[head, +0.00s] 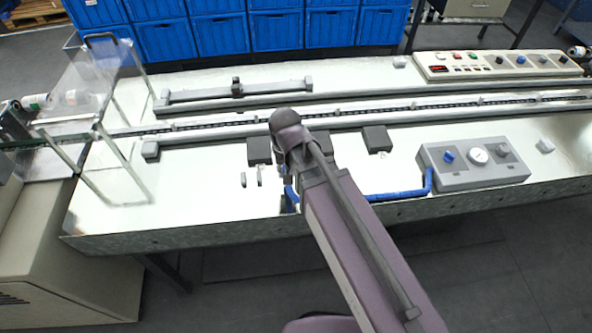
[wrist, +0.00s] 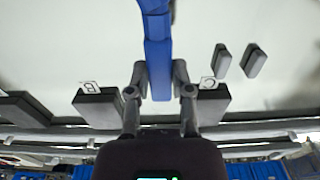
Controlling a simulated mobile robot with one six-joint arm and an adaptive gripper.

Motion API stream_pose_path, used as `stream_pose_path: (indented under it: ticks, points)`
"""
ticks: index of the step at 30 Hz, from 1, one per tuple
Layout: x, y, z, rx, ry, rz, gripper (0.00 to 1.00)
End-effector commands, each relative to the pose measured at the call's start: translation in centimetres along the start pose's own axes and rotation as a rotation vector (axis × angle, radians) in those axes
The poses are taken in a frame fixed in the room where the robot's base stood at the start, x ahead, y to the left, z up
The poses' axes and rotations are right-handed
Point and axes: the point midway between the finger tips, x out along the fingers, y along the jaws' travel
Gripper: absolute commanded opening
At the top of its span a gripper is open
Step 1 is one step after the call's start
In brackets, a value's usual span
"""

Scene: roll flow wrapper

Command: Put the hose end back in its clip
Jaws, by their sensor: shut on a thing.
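The blue hose (head: 400,195) runs from the gauge panel along the table's front edge and passes behind my arm. Its blue end section (wrist: 158,55) lies between the fingers of my gripper (wrist: 159,75) in the wrist view, and the gripper is shut on it. The clip shows as two short grey upright pieces (wrist: 238,60) with a gap between them, to the right of the hose in the wrist view. In the head view the clip (head: 243,180) stands left of my arm and is empty. My arm hides the gripper in the head view.
Dark blocks stand near the gripper, one marked B (wrist: 98,105) and one marked C (wrist: 212,102). A chain conveyor (head: 220,126) runs behind them. The tabletop left of the clip is bare.

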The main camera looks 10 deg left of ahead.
Motion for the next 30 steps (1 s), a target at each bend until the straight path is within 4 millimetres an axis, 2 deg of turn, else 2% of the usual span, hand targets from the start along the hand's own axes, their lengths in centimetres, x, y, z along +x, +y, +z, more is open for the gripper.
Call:
stream_pose_path:
  ticks: [30]
  points:
    - [0.0, -7.2, -0.7, -0.001, 0.0, 0.0, 0.0]
